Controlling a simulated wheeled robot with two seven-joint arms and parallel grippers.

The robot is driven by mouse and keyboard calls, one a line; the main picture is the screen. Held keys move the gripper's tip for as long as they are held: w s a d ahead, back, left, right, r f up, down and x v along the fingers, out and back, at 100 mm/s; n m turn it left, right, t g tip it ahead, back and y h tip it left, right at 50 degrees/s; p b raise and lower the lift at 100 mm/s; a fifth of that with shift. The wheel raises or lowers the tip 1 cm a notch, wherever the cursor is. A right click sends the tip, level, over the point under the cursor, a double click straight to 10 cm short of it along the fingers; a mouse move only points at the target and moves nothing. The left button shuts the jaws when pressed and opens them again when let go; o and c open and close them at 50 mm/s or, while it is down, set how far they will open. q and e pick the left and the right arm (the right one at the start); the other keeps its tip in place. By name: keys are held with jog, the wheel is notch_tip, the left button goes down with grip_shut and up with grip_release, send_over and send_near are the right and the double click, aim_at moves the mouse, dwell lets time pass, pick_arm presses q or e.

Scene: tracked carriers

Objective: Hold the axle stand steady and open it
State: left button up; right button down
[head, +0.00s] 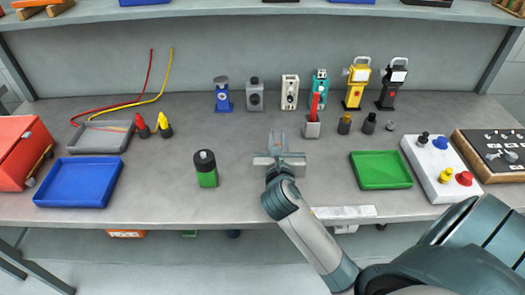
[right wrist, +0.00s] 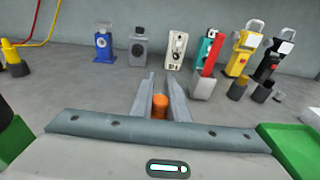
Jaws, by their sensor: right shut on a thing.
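My right gripper (head: 277,134) reaches over the middle of the bench, with its fingers pointing to the back. In the right wrist view its two grey fingers (right wrist: 160,90) stand on either side of a small orange piece (right wrist: 160,105) and are shut on it. Most of that piece is hidden, and I cannot tell what it belongs to. A blue stand-like piece with a grey top (head: 222,97) stands upright at the back, apart from the gripper; I cannot tell for sure whether it is the axle stand. My left gripper is not in view.
A grey block with a red lever (head: 312,127) stands right of the fingers. A green-and-black container (head: 206,170) is to the left, a green tray (head: 381,170) to the right. A blue tray (head: 75,184) lies far left. The bench between has free room.

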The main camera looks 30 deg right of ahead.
jog(key=w+f, duration=0.1)
jog(key=w+a+f, duration=0.2)
jog(key=w, duration=0.1)
jog(key=shift+w+a, duration=0.1)
jog(key=shift+a, duration=0.15)
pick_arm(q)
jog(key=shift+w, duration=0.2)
pick_arm(e)
jog(key=shift+f, duration=1.95)
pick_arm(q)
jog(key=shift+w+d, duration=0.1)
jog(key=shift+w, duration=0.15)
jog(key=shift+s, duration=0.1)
pick_arm(e)
jog(key=shift+f, duration=0.65)
